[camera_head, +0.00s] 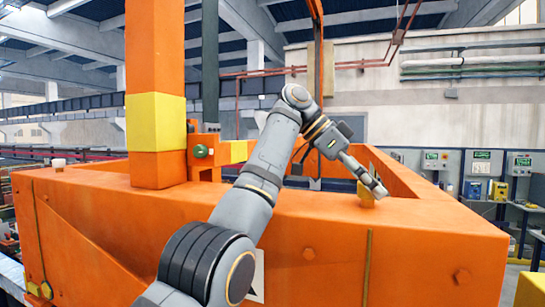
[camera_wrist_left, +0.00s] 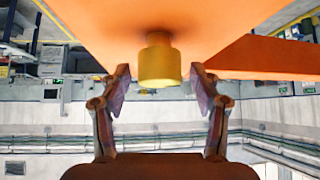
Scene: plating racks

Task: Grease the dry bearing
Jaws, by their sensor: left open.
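A small yellow cylinder (camera_head: 366,196) stands on top of the orange frame (camera_head: 430,215), near its right part. My left gripper (camera_head: 378,187) is at this cylinder, reaching down from the upper left. In the left wrist view the yellow cylinder (camera_wrist_left: 159,67) shows between the two spread fingers of my left gripper (camera_wrist_left: 160,82), with a gap on each side. The gripper is open and holds nothing. An orange block with a round green fitting (camera_head: 201,151) stands beside the post; I cannot tell whether it is the dry bearing. My right gripper is out of view.
A tall orange post with a yellow band (camera_head: 156,122) rises at the left. A small pale cylinder (camera_head: 58,164) stands on the frame's far left. Wall boxes and a yellow unit (camera_head: 499,191) are at the right. The frame's front top is mostly clear.

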